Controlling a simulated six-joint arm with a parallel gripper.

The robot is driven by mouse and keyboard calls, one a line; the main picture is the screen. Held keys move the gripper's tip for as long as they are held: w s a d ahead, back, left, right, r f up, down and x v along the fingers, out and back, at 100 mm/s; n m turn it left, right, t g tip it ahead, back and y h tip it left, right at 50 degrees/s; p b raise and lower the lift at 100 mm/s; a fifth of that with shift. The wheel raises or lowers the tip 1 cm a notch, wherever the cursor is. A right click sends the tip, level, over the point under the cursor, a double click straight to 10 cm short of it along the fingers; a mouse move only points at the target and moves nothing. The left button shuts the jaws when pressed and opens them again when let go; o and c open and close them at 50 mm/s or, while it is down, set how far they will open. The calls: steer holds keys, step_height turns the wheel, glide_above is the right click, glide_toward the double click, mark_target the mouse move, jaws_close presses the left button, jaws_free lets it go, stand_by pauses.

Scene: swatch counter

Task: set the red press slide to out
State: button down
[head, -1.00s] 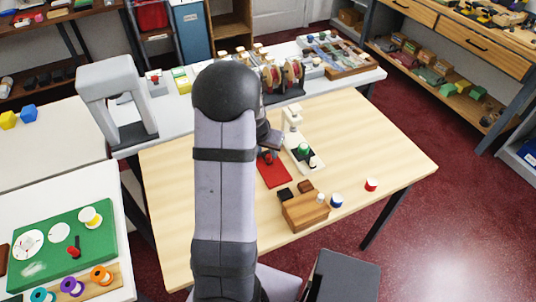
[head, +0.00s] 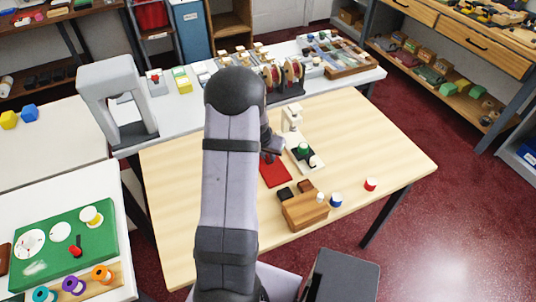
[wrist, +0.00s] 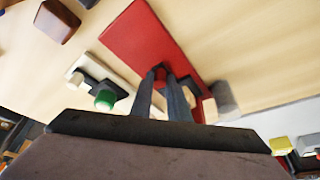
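The red press has a flat red plate (head: 276,173) on the wooden table, to the left of a white press (head: 292,118) with a green knob (head: 303,149). In the wrist view the red plate (wrist: 143,38) runs up and away from my fingers. My gripper (wrist: 162,77) is at the near end of that plate. A small red knob (wrist: 160,79) fills the gap between my fingertips, and the fingers appear shut on it. More red parts of the press show right of the fingers. In the head view my arm hides much of the press.
A wooden block (head: 304,211), a blue-and-white spool (head: 336,200) and a red-and-white one (head: 371,184) stand at the table's front. A grey counter with several fixtures runs behind.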

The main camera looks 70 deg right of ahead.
steer(key=shift+s+a+b, duration=1.5)
steer(key=shift+s+a, duration=1.45)
steer(key=c, duration=1.7)
jaws_free()
steer(key=shift+s+a, duration=0.1)
steer(key=shift+s, duration=0.05)
steer(key=shift+p+v, duration=0.65)
steer(key=shift+v, duration=3)
